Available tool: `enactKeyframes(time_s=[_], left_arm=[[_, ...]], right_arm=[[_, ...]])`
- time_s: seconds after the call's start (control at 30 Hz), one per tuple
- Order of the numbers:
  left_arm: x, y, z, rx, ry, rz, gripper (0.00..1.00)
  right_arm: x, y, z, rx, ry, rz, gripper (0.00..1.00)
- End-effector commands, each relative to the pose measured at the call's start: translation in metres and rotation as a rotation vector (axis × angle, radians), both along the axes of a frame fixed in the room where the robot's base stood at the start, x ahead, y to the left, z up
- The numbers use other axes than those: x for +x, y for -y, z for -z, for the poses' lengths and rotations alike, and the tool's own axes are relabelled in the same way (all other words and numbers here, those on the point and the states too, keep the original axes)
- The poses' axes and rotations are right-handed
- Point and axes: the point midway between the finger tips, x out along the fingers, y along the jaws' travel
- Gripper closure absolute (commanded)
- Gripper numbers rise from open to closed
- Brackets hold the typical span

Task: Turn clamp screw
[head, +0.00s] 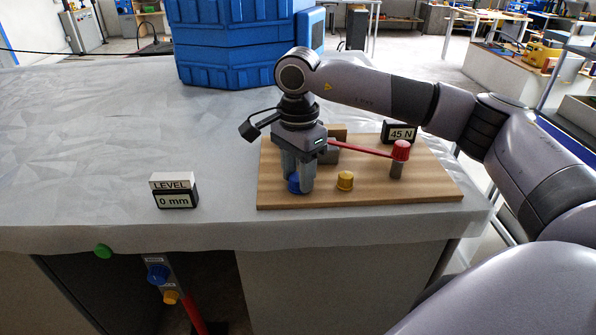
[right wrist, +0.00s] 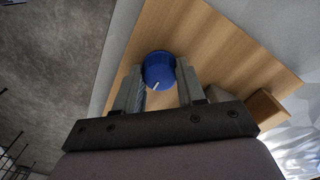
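A blue round knob (right wrist: 159,71) with a white pointer mark stands on the wooden board. It also shows low between my fingers in the head view (head: 294,184). My right gripper (head: 299,186) points down over the board's left front part. Its two fingers flank the knob on opposite sides and appear to touch it; in the right wrist view the fingertips (right wrist: 159,75) leave no clear gap. No part is labelled as a clamp screw. My left gripper is not in view.
A "LEVEL 0 mm" display (head: 175,191) stands left. A blue crate (head: 225,45) stands behind. The table's left is clear.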

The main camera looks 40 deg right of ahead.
Motion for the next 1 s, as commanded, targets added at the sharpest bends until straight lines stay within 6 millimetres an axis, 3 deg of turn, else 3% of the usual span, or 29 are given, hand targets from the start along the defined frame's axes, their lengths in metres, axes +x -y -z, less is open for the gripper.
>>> enactKeyframes(time_s=[0.37,1.0], left_arm=[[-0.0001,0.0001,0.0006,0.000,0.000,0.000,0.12],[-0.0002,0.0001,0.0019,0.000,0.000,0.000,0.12]], right_arm=[[0.0001,-0.0002,-0.0007,0.001,-0.001,0.076,0.91],[0.0011,0.0000,-0.0010,0.002,0.000,0.545,0.91]])
